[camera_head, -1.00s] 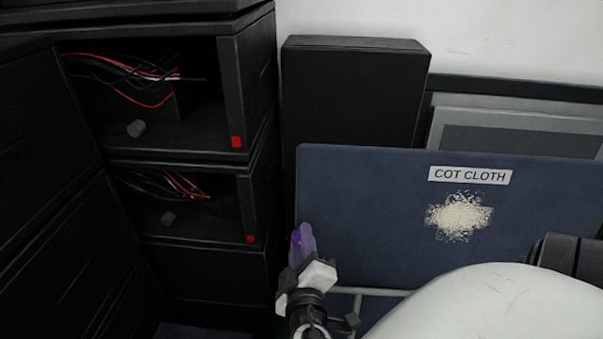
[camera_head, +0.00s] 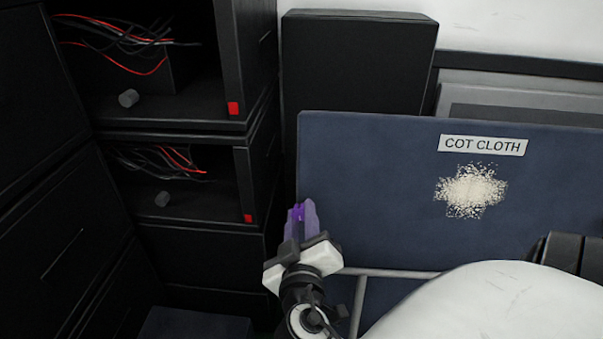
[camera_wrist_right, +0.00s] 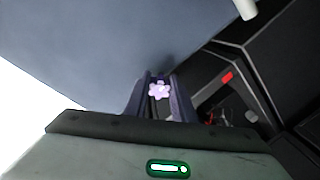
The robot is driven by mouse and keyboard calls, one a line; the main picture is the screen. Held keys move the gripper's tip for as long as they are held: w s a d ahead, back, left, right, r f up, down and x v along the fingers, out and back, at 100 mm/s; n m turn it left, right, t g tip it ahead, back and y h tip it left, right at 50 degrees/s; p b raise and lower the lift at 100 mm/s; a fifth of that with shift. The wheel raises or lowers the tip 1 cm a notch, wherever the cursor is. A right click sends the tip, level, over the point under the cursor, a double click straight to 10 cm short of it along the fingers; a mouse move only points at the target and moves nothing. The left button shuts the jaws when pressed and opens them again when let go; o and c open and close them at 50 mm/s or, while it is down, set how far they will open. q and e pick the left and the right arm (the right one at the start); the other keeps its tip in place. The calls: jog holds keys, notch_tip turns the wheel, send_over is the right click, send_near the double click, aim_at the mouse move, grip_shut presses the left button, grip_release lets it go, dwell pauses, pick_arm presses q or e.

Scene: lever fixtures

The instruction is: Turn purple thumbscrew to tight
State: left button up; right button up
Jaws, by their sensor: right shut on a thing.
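The purple thumbscrew (camera_head: 297,212) is at the left edge of the blue panel, seen between the tips of my right gripper (camera_head: 301,222). In the right wrist view the thumbscrew (camera_wrist_right: 159,91) shows as a pale purple lobed knob between the two fingers of my right gripper (camera_wrist_right: 159,98). My right gripper is shut on it, with a finger on each side. The fingers hide part of the knob, and I cannot read its turn angle or any tight mark. My left gripper is not in view.
The blue panel (camera_head: 380,210) labelled COT CLOTH, with a pale speckled patch (camera_head: 470,191), stands right of the gripper. Black cabinets with open bays and red and black wires (camera_head: 130,32) stand at the left. A tall black box (camera_head: 358,75) stands behind the panel.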

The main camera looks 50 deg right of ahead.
jog(key=o, duration=1.1)
jog(key=shift+c, duration=0.2)
